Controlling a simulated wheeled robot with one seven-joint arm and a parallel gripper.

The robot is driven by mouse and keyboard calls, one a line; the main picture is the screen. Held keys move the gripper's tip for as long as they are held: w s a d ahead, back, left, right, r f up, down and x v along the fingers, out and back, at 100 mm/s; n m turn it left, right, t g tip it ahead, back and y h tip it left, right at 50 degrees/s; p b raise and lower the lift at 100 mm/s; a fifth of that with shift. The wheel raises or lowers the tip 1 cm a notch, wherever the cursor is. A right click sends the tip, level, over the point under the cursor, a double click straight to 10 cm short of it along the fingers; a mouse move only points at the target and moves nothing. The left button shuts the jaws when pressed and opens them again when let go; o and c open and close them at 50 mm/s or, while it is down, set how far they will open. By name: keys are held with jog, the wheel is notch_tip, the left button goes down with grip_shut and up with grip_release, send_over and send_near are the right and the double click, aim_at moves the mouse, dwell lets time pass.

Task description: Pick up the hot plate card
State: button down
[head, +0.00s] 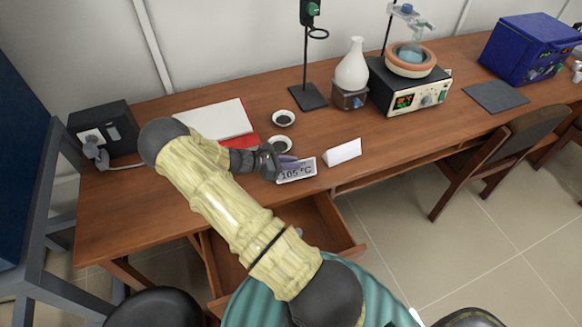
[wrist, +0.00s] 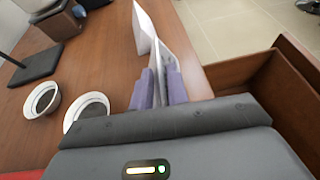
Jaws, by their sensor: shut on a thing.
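A white card reading "105 °C" (head: 297,172) is at the front edge of the wooden table. My gripper (head: 287,162) is shut on this card, its purple finger pads on either side of it. In the wrist view the held card (wrist: 176,58) is seen nearly edge-on between the pads of my gripper (wrist: 160,88). A second white folded card (head: 343,152) stands just to its right, its face turned so that no text shows. It also shows in the wrist view (wrist: 143,28), close beyond the held card. I cannot tell whether the held card touches the table.
Two small white dishes (head: 284,118) (head: 280,145) with dark contents are behind my gripper. An open drawer (head: 335,232) juts out below the table edge. A stand (head: 309,95), a flask (head: 352,65) and a heater unit (head: 415,92) are farther back. A chair (head: 500,150) is at right.

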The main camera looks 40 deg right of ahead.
notch_tip(320, 180, up, 8)
jog(key=shift+r+b, duration=0.15)
jog(key=shift+b, duration=0.25)
dwell(0.6)
